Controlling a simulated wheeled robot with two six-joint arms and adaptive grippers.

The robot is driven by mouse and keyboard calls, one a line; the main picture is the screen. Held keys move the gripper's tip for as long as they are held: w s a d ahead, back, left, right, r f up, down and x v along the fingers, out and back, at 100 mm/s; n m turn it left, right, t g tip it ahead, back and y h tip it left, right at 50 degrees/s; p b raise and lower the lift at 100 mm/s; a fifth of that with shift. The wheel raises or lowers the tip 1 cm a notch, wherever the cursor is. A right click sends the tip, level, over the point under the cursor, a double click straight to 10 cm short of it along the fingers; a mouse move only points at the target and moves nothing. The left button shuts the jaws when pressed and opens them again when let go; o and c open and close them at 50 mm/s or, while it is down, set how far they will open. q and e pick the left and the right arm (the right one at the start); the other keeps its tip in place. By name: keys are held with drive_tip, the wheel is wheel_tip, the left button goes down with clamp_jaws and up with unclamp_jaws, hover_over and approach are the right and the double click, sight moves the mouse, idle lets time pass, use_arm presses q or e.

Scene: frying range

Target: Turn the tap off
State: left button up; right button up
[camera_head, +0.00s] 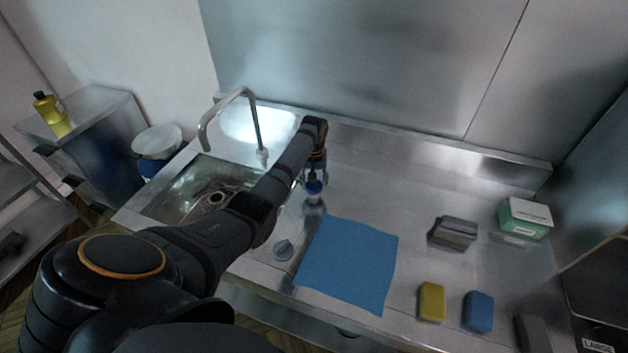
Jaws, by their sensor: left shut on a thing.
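The tap (257,125) is a curved metal pipe at the back of the steel sink (160,207), its spout bending left over the basin. I cannot make out whether water runs from it. My left gripper (314,182) points down over the counter right of the sink. The fingers and arm partly hide this piece and the sink's right side.
Yellow (432,301) and blue (478,311) sponges, a grey block (453,233) and a green-white box (525,219) stand at right.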

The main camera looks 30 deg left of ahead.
sight(314, 186)
idle(0.3)
use_arm(q)
drive_tip(key=o, duration=1.1)
drive_tip(key=shift+o, duration=0.2)
drive_tip(key=shift+r, duration=0.25)
wheel_tip(314, 186, up, 12)
drive_tip(key=shift+f, duration=0.25)
